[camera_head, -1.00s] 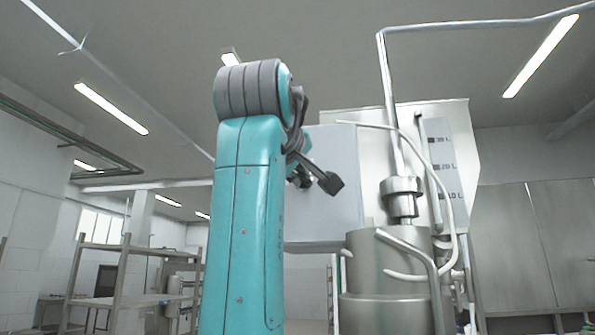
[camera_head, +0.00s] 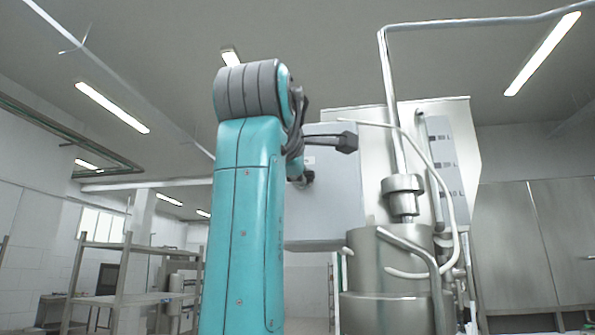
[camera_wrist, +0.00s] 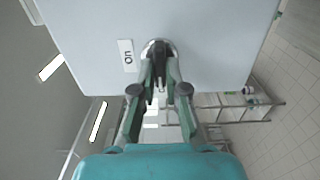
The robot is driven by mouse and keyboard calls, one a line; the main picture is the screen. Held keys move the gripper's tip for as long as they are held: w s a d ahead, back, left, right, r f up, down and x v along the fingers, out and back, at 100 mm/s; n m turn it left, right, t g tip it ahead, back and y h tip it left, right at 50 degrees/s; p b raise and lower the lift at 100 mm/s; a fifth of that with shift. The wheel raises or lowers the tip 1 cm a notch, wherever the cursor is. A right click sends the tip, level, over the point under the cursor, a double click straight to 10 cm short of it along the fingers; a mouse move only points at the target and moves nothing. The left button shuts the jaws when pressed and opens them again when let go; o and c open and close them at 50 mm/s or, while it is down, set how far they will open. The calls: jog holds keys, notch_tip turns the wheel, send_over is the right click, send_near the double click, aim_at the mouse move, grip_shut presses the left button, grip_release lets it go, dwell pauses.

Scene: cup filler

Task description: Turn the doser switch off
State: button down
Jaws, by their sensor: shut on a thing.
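The doser switch (camera_wrist: 158,48) is a dark knob in a round metal ring on the flat face of a light grey box (camera_wrist: 210,50), seen close up in the wrist view. A small label reading "on" (camera_wrist: 127,55), turned sideways in the wrist view, sits to its left. My gripper (camera_wrist: 160,68) is shut on the switch knob, its two fingers on either side. The fingers partly cover the knob, so its exact setting is hard to tell. In the head view the box (camera_head: 335,200) shows behind my arm, and the switch cannot be made out.
A steel doser vessel (camera_head: 390,285) with pipes and a white hose (camera_head: 440,195) stands right of the box in the head view. A metal shelf rack (camera_head: 120,275) stands at the left. The floor (camera_wrist: 290,110) shows at right in the wrist view.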

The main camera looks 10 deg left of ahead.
dwell(0.5)
jog(key=c, duration=1.2)
grip_release()
jog(key=s, duration=1.2)
jog(key=shift+a, duration=0.25)
